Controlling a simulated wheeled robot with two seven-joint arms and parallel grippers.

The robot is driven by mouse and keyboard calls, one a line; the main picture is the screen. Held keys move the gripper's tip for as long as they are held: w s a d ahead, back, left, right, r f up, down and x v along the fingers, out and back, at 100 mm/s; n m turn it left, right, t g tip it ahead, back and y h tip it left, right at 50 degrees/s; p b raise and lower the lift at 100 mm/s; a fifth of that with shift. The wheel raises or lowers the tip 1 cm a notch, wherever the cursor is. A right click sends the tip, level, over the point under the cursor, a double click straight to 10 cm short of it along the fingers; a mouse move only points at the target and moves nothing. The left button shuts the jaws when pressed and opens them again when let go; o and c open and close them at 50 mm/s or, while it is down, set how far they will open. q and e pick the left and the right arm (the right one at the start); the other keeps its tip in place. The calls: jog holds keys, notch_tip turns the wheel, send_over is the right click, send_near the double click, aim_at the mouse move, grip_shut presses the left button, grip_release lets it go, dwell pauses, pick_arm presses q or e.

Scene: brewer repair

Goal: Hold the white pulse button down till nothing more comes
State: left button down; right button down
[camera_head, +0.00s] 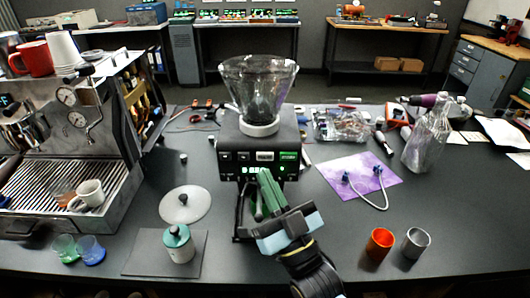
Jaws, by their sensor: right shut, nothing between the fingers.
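A black grinder (231,168) with a clear glass hopper (258,85) stands in the middle of the table. Its front panel has a row of buttons with a lit green display below. A pale, whitish button (265,156) sits in that row, left of a green one (289,155). My right gripper (262,180) reaches up from the lower right. Its fingers are shut and empty, with the tips close in front of the panel, just below the pale button. I cannot tell whether they touch it. The fingers hide part of the grinder's lower front. My left gripper is out of view.
An espresso machine (35,160) with cups stands at the left. An orange cup (379,244) and a steel cup (415,244) stand at the right.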

jog(key=shift+s+p, duration=0.3)
jog(key=shift+s, duration=0.95)
jog(key=shift+w, duration=0.1)
